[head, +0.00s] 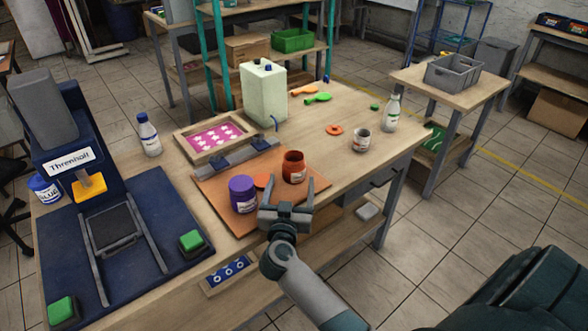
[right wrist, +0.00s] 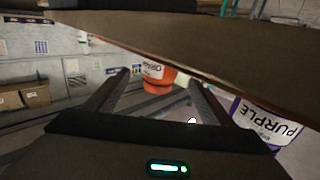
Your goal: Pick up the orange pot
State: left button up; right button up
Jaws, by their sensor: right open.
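The orange pot (head: 293,167) stands upright and open-topped on the brown board (head: 228,218). My right gripper (head: 288,187) is open and empty at the board's near edge, on the near side of the pot, with its fingers pointing toward it. In the right wrist view, which is turned over, the orange pot (right wrist: 158,74) shows beyond and between the two spread fingers, apart from them. A purple pot (head: 243,194) stands to the left of my gripper and also shows at the right of the wrist view (right wrist: 268,120). My left gripper is not in view.
An orange disc (head: 264,181) lies between the two pots. A framed pink screen (head: 215,138) and a dark clamp bar (head: 238,157) lie behind. A white-grey jar (head: 361,141) and a bottle (head: 391,113) stand to the right. A blue press (head: 100,215) fills the left.

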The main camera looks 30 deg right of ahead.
aim_at(292, 172)
jog(key=shift+w+d, duration=0.1)
jog(key=shift+w, duration=0.05)
jog(key=shift+x, duration=2.5)
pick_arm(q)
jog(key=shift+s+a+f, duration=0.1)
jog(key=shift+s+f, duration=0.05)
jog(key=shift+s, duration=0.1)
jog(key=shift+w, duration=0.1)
pick_arm(e)
jog(key=c, duration=1.3)
jog(key=shift+r, duration=0.5)
notch_tip(292, 172, up, 4)
jog(key=shift+f+p, duration=0.2)
jog(key=shift+p, duration=0.35)
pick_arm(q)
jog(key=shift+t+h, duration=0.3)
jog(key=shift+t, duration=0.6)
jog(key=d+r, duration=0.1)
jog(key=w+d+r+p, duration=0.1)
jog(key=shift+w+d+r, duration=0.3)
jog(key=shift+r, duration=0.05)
pick_arm(e)
jog(key=s+d+r, duration=0.4)
jog(key=s+d, duration=0.1)
jog(key=s+d+r, duration=0.2)
jog(key=s+d, duration=0.1)
jog(key=shift+s+r, duration=0.2)
jog(key=shift+s, duration=0.05)
